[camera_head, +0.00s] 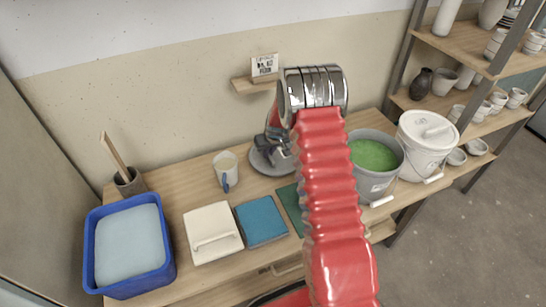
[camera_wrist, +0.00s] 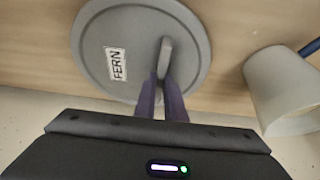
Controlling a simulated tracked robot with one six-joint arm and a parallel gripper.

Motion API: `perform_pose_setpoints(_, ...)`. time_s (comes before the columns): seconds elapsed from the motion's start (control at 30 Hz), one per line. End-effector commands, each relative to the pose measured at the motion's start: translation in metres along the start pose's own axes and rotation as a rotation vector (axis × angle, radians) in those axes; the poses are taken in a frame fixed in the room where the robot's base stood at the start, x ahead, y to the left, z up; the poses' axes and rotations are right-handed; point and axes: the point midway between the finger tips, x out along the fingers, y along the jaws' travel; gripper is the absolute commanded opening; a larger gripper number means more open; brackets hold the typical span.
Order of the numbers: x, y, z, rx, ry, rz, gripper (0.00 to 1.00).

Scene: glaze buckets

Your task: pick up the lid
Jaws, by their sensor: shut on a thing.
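The lid (camera_wrist: 95,50) is a round grey disc with a label reading "FERN" and a raised grey handle (camera_wrist: 165,55). In the head view the lid (camera_head: 262,163) shows at the back of the wooden table, partly hidden by my gripper and arm. My gripper (camera_wrist: 163,85) is shut on the lid's handle, its two dark fingers on either side of it. In the head view my gripper (camera_head: 277,145) is partly hidden by my wrist. I cannot tell whether the lid touches the table.
A mug (camera_head: 226,168) stands left of the lid. A grey bucket of green glaze (camera_head: 387,176) and a white lidded bucket (camera_head: 423,150) stand to the right. A blue tub (camera_head: 167,262), a white handled block (camera_head: 211,246) and a blue square (camera_head: 260,221) are at the front left.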

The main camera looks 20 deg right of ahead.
Motion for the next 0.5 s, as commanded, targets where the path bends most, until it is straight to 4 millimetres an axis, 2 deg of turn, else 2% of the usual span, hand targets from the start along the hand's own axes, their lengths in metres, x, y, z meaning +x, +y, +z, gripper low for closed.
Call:
perform_pose_setpoints(0.27, -0.007, 0.0, -0.004, 0.0, 0.002, 0.0, 0.0)
perform_pose_setpoints(0.5, -0.037, 0.0, -0.017, 0.0, 0.003, 0.001, 0.0)
